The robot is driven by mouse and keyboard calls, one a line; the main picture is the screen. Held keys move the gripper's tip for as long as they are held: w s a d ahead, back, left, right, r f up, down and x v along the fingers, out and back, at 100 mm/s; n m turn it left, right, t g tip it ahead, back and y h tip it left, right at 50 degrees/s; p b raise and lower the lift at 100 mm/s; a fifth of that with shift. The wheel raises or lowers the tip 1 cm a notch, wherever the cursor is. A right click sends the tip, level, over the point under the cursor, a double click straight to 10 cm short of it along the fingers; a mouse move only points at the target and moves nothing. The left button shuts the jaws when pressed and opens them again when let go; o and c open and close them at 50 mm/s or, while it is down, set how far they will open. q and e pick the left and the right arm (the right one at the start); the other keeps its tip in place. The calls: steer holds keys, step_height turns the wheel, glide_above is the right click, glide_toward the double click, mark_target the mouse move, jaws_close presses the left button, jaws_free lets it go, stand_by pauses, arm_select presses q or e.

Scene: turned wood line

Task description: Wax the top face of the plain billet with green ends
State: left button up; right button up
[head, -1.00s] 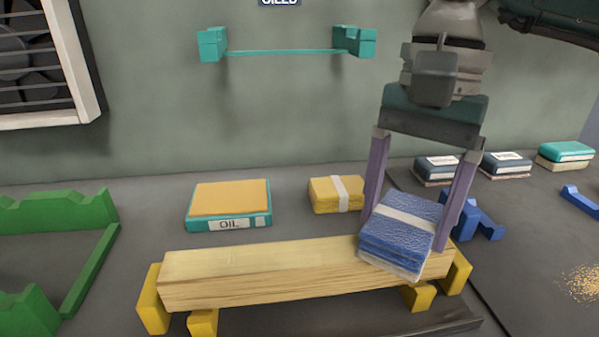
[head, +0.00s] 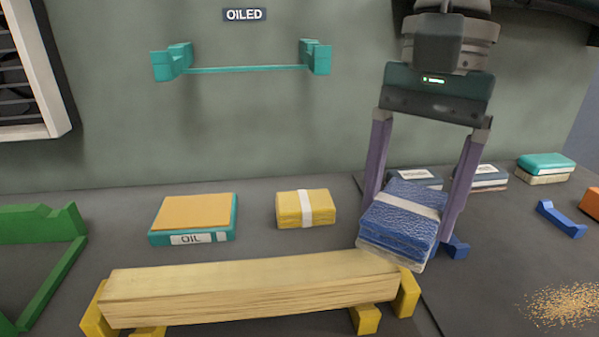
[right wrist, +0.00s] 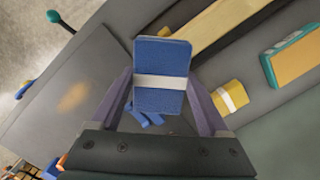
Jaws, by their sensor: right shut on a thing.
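The plain pale wood billet (head: 250,285) lies level across yellow supports (head: 407,292) at the front of the bench; I cannot make out green ends on it. My right gripper (head: 410,208) is shut on a blue pad (head: 400,222) with a white band and pale underside. The pad is tilted and overlaps the billet's right end in the head view; I cannot tell whether they touch. In the right wrist view the pad (right wrist: 160,100) sits between the fingers, with the billet (right wrist: 225,30) beyond it. My left gripper is not in view.
A teal wall rack (head: 245,69) hangs under an OILED sign. A green rack (head: 45,270) is at left. Shavings (head: 565,305) and blue holders (head: 560,218) are at right.

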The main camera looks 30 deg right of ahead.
step_height(320, 180, up, 4)
steer(key=shift+f+p, duration=0.25)
steer(key=shift+p, duration=0.75)
steer(key=shift+r, duration=0.45)
